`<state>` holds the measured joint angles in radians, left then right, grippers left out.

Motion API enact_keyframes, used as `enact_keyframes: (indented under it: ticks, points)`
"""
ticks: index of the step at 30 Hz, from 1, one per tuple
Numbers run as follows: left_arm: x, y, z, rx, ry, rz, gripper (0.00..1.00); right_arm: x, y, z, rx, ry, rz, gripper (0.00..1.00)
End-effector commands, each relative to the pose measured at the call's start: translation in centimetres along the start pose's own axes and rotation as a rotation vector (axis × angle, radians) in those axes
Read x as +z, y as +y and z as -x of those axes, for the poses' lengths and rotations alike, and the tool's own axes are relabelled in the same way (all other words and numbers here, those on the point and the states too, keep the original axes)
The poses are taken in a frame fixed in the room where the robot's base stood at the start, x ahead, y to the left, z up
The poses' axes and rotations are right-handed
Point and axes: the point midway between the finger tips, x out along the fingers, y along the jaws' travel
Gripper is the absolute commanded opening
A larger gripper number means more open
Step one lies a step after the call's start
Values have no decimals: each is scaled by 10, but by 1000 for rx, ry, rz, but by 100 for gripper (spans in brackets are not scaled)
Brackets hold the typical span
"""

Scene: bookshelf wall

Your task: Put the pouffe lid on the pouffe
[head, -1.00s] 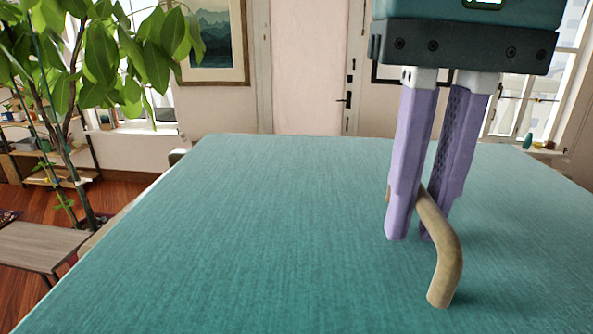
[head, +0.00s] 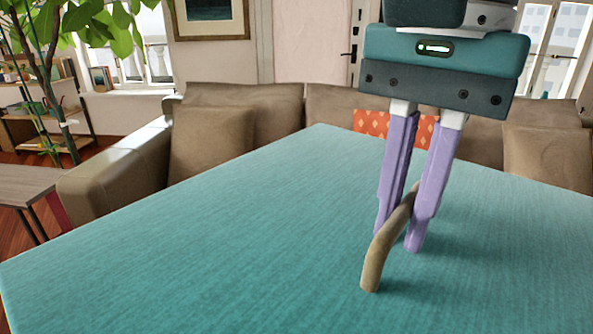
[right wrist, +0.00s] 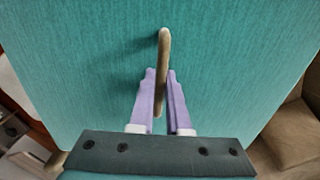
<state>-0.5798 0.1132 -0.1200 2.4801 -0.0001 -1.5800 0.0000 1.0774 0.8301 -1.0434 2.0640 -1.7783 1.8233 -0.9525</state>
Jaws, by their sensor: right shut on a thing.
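The pouffe lid (head: 200,235) is a wide, flat teal fabric square with a tan curved bar handle (head: 373,268) on top. It fills the lower part of the head view, one corner pointing away. My right gripper (head: 399,240), with purple fingers, reaches down from above and is shut on the handle. In the right wrist view the handle (right wrist: 163,52) runs between the two fingers (right wrist: 161,80), over the teal surface (right wrist: 80,60). The pouffe is not visible; whatever is under the lid is hidden. My left gripper is not in view.
A tan leather sofa (head: 120,170) with cushions (head: 212,142) stands behind and left of the lid. An orange patterned cushion (head: 370,123) shows behind the gripper. A wooden table (head: 25,188) and a plant (head: 45,45) are at the left.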

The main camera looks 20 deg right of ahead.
Motion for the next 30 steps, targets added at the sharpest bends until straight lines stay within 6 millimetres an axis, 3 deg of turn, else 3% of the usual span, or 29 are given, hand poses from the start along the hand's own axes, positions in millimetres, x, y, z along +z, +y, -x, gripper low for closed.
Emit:
enact_keyframes:
  ticks: [1,30]
  points:
    - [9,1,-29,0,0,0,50,-2,-1,-31,-4,0,-27,0]
    - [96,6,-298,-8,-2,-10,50,-23,-1,-346,-3,10,-599,0]
